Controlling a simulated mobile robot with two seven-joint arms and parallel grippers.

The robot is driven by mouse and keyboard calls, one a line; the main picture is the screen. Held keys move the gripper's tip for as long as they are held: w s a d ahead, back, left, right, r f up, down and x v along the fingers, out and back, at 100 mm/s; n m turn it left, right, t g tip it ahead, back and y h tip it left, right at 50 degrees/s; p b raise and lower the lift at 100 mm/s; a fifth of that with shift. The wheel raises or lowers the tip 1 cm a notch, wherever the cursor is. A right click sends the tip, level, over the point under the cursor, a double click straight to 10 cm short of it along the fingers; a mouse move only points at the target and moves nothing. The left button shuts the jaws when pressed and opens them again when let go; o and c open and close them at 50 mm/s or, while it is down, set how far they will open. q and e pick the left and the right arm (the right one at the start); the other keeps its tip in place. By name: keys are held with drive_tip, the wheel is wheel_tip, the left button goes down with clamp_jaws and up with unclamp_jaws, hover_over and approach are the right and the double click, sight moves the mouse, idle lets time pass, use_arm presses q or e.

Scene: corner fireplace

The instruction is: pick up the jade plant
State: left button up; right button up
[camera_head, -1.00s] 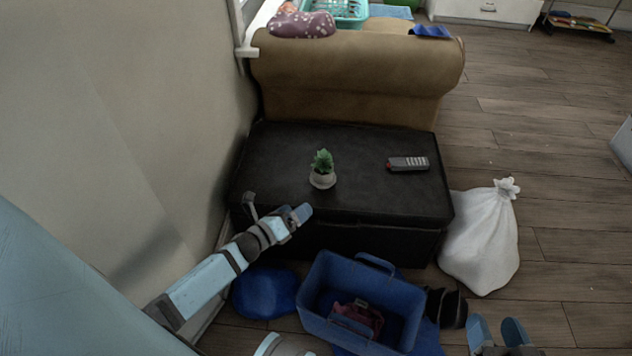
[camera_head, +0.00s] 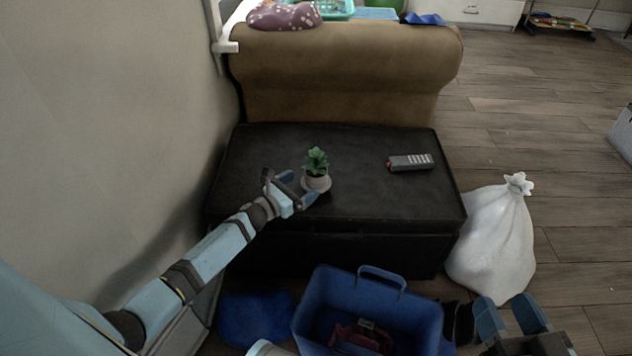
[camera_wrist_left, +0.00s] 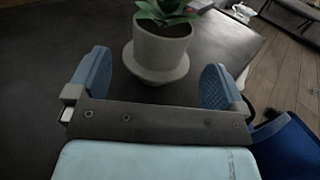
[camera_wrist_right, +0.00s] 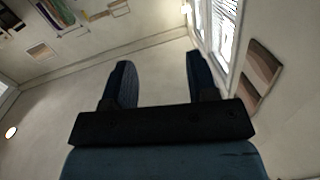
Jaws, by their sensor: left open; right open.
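The jade plant (camera_head: 317,170) has green leaves in a small pale pot on a saucer. It stands upright on the black chest in the head view. In the left wrist view the jade plant's pot (camera_wrist_left: 160,50) is just ahead of the fingers, roughly centred between them. My left gripper (camera_head: 297,189) is open, with one finger at each side of the pot's near side; I cannot tell whether either touches it. My right gripper (camera_head: 511,318) is open and empty at the lower right, far from the plant; its fingers also show in the right wrist view (camera_wrist_right: 160,85).
The black chest (camera_head: 260,155) also carries a grey remote (camera_head: 410,162) to the right. A brown sofa arm (camera_head: 345,75) rises behind it, a wall stands to the left. A blue bin (camera_head: 320,300) and a white bag (camera_head: 492,240) stand on the floor.

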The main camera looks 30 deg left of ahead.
sight(308, 179)
use_arm(q)
drive_tip(key=b+x, duration=0.2)
drive_tip(key=x, duration=0.3)
drive_tip(key=shift+r, duration=0.15)
drive_tip(key=shift+w+d+r, duration=0.1)
drive_tip(key=shift+w+d, duration=0.1)
drive_tip(key=shift+w, duration=0.1)
drive_tip(key=c, duration=1.1)
use_arm(e)
drive_tip(key=shift+w+d+r+n+t, duration=0.1)
drive_tip(key=shift+w+d+n+t, duration=0.2)
drive_tip(key=shift+w+n, duration=0.35)
